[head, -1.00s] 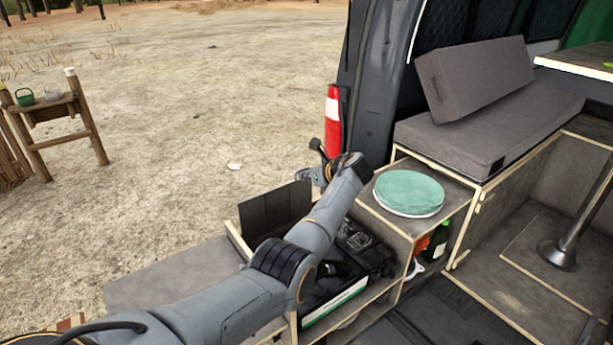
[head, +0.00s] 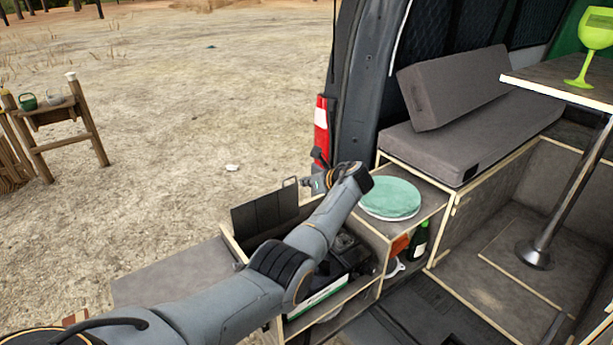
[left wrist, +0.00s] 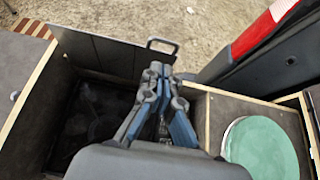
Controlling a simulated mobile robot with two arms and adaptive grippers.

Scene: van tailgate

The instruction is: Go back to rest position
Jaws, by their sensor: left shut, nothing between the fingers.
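My left arm reaches in from the lower left in the head view, out over the open wooden storage box of the van's tailgate unit. My left gripper (left wrist: 160,75) shows in the left wrist view, with its fingers together and nothing between them. It is above the open box (left wrist: 50,110), close to the box's far edge. My right gripper is in neither view.
Teal plates (head: 391,197) sit on the shelf right of my wrist, with a green bottle (head: 418,241) below. A dark lid (head: 263,206) stands upright beside the box. Grey cushions (head: 460,85), a table with a green glass (head: 590,50) and the van's rear pillar (head: 345,90) lie beyond.

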